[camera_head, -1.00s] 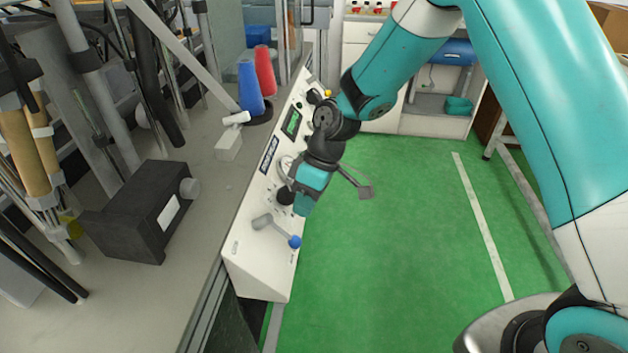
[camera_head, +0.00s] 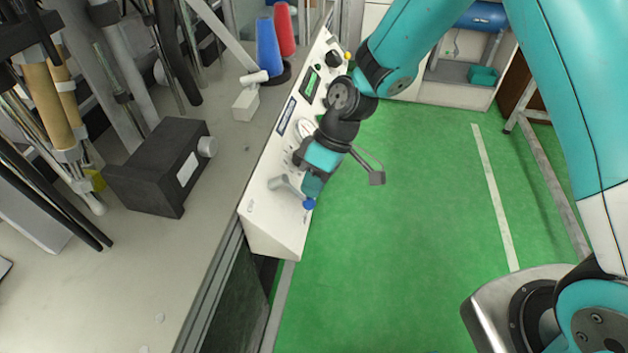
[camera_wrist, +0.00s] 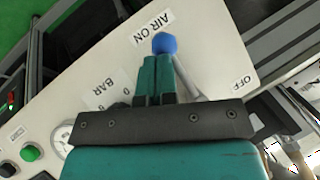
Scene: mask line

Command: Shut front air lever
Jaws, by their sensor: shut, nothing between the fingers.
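The front air lever (camera_head: 294,194) is a grey handle with a blue ball knob (camera_head: 309,204) on the white sloped control panel (camera_head: 268,224). In the wrist view the blue knob (camera_wrist: 165,43) lies beside the "AIR ON" label (camera_wrist: 153,27), and the grey rod (camera_wrist: 187,82) runs down to the right behind my fingers. The "OFF" label (camera_wrist: 242,81) is further right. My gripper (camera_head: 312,188) is shut and empty, right at the knob end of the lever. Its teal fingertips (camera_wrist: 158,62) overlap the rod just below the knob; I cannot tell whether they touch.
A grey bench (camera_head: 190,250) with a dark box (camera_head: 160,170) lies left of the panel. Blue (camera_head: 267,47) and red (camera_head: 284,32) cones stand behind. A gauge marked "BAR" (camera_wrist: 98,96) and buttons (camera_wrist: 31,152) are on the panel. Green floor (camera_head: 400,240) is open to the right.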

